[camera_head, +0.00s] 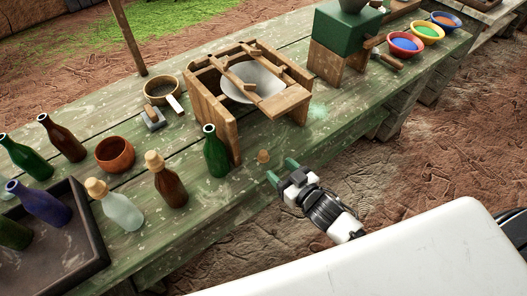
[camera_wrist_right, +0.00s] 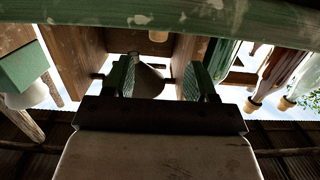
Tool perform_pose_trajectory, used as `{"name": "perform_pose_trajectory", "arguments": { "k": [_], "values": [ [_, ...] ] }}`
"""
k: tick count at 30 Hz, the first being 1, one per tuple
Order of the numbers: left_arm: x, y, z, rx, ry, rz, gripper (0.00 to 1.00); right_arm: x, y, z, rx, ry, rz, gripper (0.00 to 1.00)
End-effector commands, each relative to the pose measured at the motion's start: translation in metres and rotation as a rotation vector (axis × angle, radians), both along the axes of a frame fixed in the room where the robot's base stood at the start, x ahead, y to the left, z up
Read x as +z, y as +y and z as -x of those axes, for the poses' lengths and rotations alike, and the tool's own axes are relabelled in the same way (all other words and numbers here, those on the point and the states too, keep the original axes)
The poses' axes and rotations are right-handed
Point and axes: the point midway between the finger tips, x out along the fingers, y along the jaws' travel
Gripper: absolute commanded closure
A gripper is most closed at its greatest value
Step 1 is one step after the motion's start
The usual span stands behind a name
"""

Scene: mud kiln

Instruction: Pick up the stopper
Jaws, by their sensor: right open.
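A small tan cork stopper (camera_head: 263,157) stands on the green table near its front edge, right of an uncorked green bottle (camera_head: 216,152). It also shows in the upside-down right wrist view (camera_wrist_right: 158,36), roughly centred between the fingers. My right gripper (camera_head: 281,171) is open and empty, just in front of the stopper at the table edge, its greenish fingertips pointing toward it. In the wrist view the gripper (camera_wrist_right: 158,78) has a clear gap between its fingers. My left gripper is not in view.
A wooden frame with a bowl (camera_head: 252,82) stands behind the stopper. A corked brown bottle (camera_head: 167,180) and corked clear bottle (camera_head: 117,207) stand left, beside a dark tray (camera_head: 84,266). Coloured bowls (camera_head: 405,44) are at the far right. The table's front edge right of the stopper is clear.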

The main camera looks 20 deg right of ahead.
Motion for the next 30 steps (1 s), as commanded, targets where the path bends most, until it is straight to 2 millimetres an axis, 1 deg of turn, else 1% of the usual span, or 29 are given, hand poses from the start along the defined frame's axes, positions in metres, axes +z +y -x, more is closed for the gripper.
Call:
{"name": "perform_pose_trajectory", "arguments": {
  "k": [1, 3, 11, 16, 19, 23, 28, 29, 30],
  "values": [
    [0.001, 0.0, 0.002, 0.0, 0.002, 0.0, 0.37, 0.0, 0.004, -0.01, 0.0, -0.002, -0.001, 0.43],
    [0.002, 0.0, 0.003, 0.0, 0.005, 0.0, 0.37, -0.002, 0.007, -0.02, -0.001, -0.001, 0.0, 0.43],
    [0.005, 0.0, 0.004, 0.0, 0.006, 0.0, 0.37, -0.005, 0.014, -0.04, -0.001, 0.001, 0.001, 0.43],
    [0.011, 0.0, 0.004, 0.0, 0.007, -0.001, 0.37, -0.007, 0.02, -0.064, -0.001, 0.0, 0.001, 0.43],
    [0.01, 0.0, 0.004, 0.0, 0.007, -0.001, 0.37, -0.011, 0.025, -0.076, -0.001, 0.001, 0.0, 0.43],
    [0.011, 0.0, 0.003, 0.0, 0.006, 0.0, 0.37, -0.013, 0.027, -0.081, -0.001, 0.002, 0.001, 0.43],
    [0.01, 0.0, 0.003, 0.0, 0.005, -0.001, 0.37, -0.013, 0.027, -0.081, -0.001, 0.001, 0.002, 0.43],
    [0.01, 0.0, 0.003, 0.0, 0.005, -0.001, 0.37, -0.013, 0.027, -0.081, -0.001, 0.001, 0.002, 0.45],
    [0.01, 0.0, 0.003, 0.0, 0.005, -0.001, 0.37, -0.013, 0.027, -0.081, -0.001, 0.001, 0.002, 0.51]
  ]
}}
